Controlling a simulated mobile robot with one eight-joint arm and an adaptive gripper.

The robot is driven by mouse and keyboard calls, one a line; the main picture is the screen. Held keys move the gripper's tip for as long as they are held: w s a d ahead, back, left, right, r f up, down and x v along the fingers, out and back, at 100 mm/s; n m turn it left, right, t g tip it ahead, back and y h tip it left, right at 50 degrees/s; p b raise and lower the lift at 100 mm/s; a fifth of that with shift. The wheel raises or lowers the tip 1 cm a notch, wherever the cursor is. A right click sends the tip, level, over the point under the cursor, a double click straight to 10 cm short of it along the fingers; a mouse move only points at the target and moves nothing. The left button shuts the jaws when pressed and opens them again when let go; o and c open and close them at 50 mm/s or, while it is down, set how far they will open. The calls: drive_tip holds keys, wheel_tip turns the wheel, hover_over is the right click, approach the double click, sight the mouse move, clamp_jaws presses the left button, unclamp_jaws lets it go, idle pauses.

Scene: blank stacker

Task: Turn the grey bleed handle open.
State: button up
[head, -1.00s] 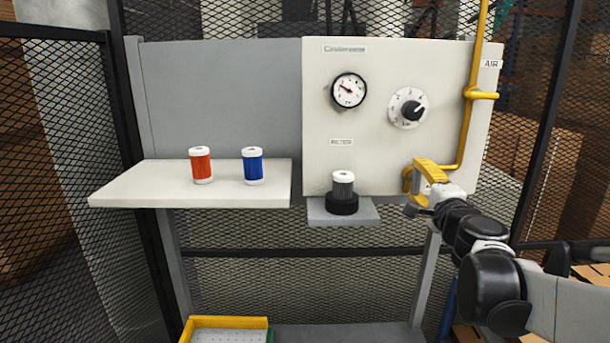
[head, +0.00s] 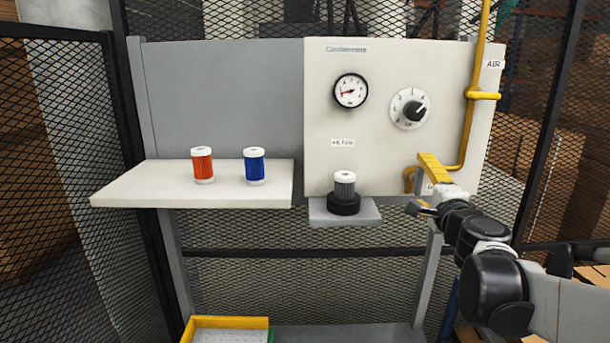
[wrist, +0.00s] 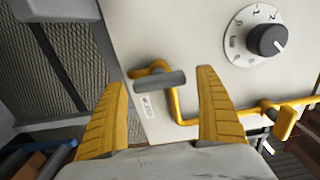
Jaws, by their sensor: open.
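The grey bleed handle (wrist: 160,81) is a short bar by the bend of the yellow pipe, low on the white panel. In the wrist view it lies crosswise between the two yellow fingers of my open gripper (wrist: 162,77). A narrow gap shows at each end of the bar, and I see no grip on it. In the head view my gripper (head: 430,182) is at the panel's lower right, in front of the pipe's lower end, and I cannot make out the handle there. The pressure gauge (head: 350,91) has its needle pointing left.
A red (head: 202,166) and a blue canister (head: 254,167) stand on the left shelf (head: 130,187). A dial knob (head: 410,109) and the yellow air pipe (head: 474,120) are above my gripper.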

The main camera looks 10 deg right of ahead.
drive_tip(key=shift+s, duration=0.1)
drive_tip(key=v, duration=1.1)
drive_tip(key=shift+s, duration=0.4)
drive_tip(key=shift+a+f, duration=0.15)
drive_tip(key=s+a+f+n+g+y+b, duration=0.1)
drive_tip(key=a+f+n+g+y+b, duration=0.1)
drive_tip(key=a+f+n+b, duration=0.5)
drive_tip(key=a+f+n+g+y+b, duration=0.1)
drive_tip(key=a+f+n+y+b, duration=0.25)
drive_tip(key=f, duration=0.75)
drive_tip(key=s+a+f+n+g+y+b, duration=0.1)
drive_tip(key=a+f+n+g+y+b, duration=0.1)
drive_tip(key=a+f+b, duration=0.55)
drive_tip(key=s+a+f+n+g+h+b, duration=0.1)
drive_tip(key=s+f+n+b, duration=0.3)
drive_tip(key=f, duration=0.7)
drive_tip(key=s+a+f+n+g+h+b, duration=0.1)
drive_tip(key=s+f+n+g+b, duration=0.3)
drive_tip(key=f, duration=0.7)
drive_tip(key=shift+s+a+f+h+b, duration=0.15)
drive_tip(key=shift+s+f+h+b, duration=0.3)
drive_tip(key=shift+b, duration=0.6)
